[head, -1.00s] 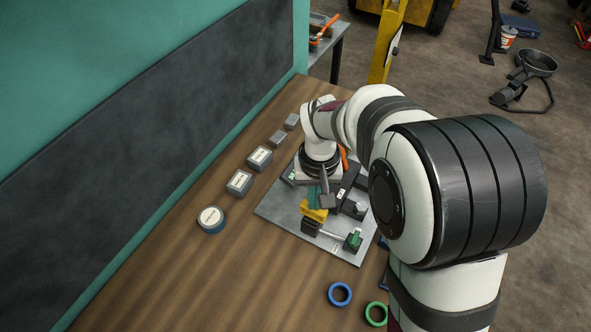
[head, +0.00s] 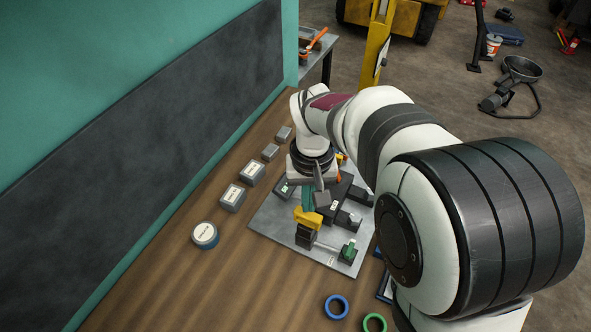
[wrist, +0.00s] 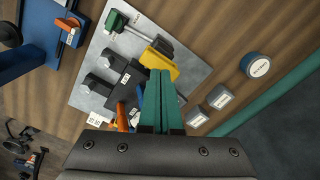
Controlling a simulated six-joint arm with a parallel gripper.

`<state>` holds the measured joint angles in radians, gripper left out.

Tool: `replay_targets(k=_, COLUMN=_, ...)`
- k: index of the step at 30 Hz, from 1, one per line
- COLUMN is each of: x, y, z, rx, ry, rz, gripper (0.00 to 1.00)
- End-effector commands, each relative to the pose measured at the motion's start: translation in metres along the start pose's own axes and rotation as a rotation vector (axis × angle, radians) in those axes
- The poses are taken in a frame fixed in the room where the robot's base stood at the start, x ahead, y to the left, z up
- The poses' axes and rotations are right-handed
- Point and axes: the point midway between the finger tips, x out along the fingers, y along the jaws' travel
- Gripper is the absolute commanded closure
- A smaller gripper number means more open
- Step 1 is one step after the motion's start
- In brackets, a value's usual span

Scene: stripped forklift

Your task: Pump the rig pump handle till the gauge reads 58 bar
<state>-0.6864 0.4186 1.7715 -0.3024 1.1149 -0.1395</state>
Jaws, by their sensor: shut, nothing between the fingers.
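The pump rig stands on a grey metal plate (head: 270,222) on the wooden bench; the plate also shows in the wrist view (wrist: 190,45). It carries dark blocks, a yellow block (wrist: 160,66) and a rod with a green end (wrist: 116,20). An orange bar, perhaps the pump handle, shows in part beside my gripper (wrist: 122,117). A small white display (wrist: 96,120), perhaps the gauge, is too small to read. My gripper (wrist: 160,74) has its teal fingers together and empty, over the rig by the yellow block. In the head view, my wrist hides part of the rig.
Labelled grey boxes (head: 232,197) and a round labelled tin (head: 205,235) line the bench left of the plate, beside the teal wall. A blue ring (head: 336,307) and a green ring (head: 374,323) lie near the front. The front left of the bench is clear.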

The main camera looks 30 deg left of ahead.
Motion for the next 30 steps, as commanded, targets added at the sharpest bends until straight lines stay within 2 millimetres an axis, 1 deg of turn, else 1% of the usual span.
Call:
replay_targets(k=3, x=0.002, y=0.000, z=0.000, rx=0.000, ry=-0.001, rz=0.000, gripper=1.00)
replay_targets(k=12, x=0.019, y=0.000, z=0.000, rx=0.000, ry=-0.001, rz=0.001, gripper=1.00)
replay_targets(k=16, x=0.021, y=0.000, z=0.000, rx=0.000, ry=0.000, rz=0.000, gripper=1.00)
replay_targets(k=30, x=0.043, y=0.000, z=0.000, rx=0.000, ry=-0.001, rz=0.000, gripper=1.00)
